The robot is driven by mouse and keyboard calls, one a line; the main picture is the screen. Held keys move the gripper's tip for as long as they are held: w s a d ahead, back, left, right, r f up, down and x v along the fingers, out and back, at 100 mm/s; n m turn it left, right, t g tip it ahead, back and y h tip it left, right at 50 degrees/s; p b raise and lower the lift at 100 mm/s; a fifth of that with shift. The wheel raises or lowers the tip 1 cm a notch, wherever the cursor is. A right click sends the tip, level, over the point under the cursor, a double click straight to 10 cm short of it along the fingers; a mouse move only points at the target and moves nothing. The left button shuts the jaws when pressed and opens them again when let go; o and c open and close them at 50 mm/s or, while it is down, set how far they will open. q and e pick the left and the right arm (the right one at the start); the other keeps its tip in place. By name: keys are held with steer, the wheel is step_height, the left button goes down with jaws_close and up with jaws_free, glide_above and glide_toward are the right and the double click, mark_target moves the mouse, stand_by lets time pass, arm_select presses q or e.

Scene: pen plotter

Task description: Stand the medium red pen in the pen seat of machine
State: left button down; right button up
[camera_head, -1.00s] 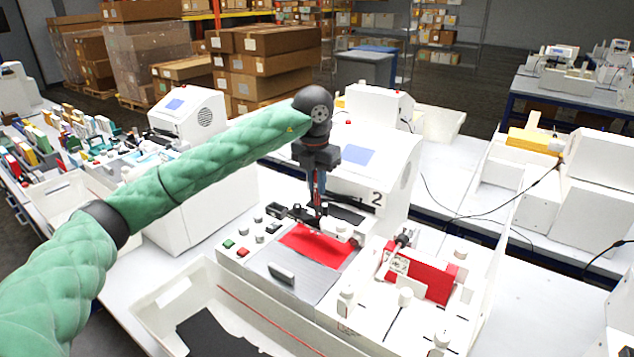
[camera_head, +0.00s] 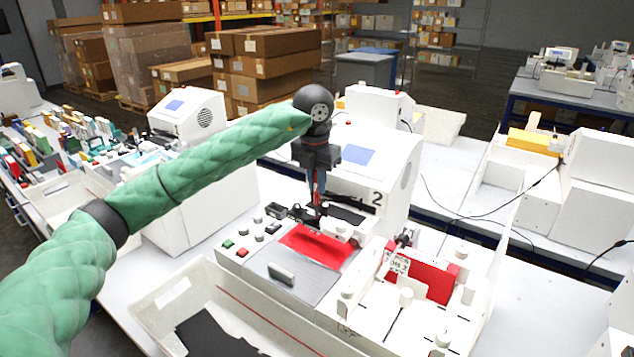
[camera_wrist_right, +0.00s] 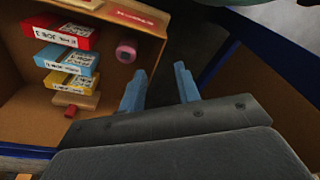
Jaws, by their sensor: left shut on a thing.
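My left gripper (camera_head: 317,192) points down over the white plotter machine (camera_head: 385,165) marked 2. It is shut on a thin red pen (camera_head: 318,198), held upright, and the fingers hide part of it. The pen's lower end is at the dark carriage (camera_head: 297,213) behind the red sheet. The seat is too small and covered to tell whether the pen is in it or just above it. My right gripper (camera_wrist_right: 160,88) shows in the right wrist view, open and empty, away from the machine.
A red sheet (camera_head: 315,245) lies on the machine's grey bed. A white bin (camera_head: 160,300) stands in front, and a fixture with a red block (camera_head: 430,283) to the right. In the right wrist view, labelled red (camera_wrist_right: 68,31), blue and yellow boxes stand in a brown container beside the fingers.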

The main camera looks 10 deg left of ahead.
steer(key=shift+f+b, duration=0.75)
stand_by(0.7)
steer(key=shift+w+a+r, duration=0.15)
steer(key=shift+w+r, duration=0.05)
steer(key=shift+r, duration=0.75)
steer(key=shift+w+a+r, duration=0.15)
steer(key=shift+a+r, duration=0.05)
steer(key=shift+r, duration=0.8)
steer(key=shift+w+a+r, duration=0.15)
steer(key=shift+w+r, duration=0.05)
steer(key=shift+r, duration=0.75)
stand_by(0.4)
steer(key=shift+r, duration=0.2)
